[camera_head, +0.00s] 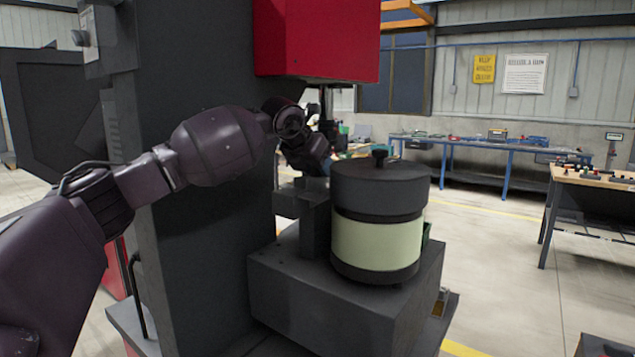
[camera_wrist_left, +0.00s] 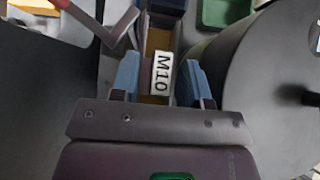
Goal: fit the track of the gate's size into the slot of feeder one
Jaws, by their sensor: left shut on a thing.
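My left gripper (camera_head: 325,166) reaches in beside the bowl feeder (camera_head: 377,245), a drum with a dark knobbed lid and a pale green band. In the left wrist view, the blue fingers of the gripper (camera_wrist_left: 157,78) are shut on a narrow track (camera_wrist_left: 160,72) with a white label reading M10. The track points away from the wrist, beside the round dark lid (camera_wrist_left: 265,85). The slot cannot be made out, and I cannot tell whether the track is seated. The gate's size is not readable. My right gripper is in neither view.
A green bin (camera_wrist_left: 225,12) lies beyond the track in the wrist view. Open floor (camera_head: 505,265) and workbenches (camera_head: 480,142) are to the right.

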